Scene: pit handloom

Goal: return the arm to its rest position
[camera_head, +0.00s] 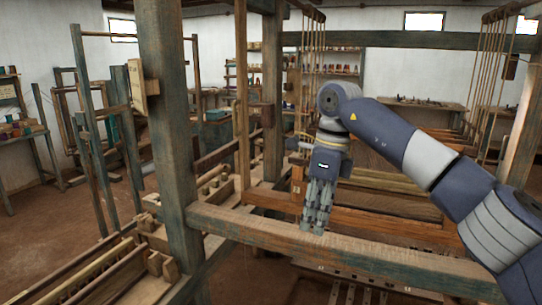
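My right arm (395,133) comes in from the lower right, reaches up to a joint near the middle, and bends down there. My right gripper (315,226) hangs from it with its fingers pointing down, just behind or above the front wooden beam (285,232) of the loom. The fingers lie close together in this view; whether they are shut or slightly apart is unclear. I see nothing held between them. Whether the fingertips touch the beam cannot be told. My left arm and gripper do not show.
A thick upright post (166,120) stands left of the gripper. A thinner post (242,95) stands nearer it. Hanging cords (490,75) are at the upper right. A rack of slats (105,270) lies lower left. Open floor (40,235) shows at the far left.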

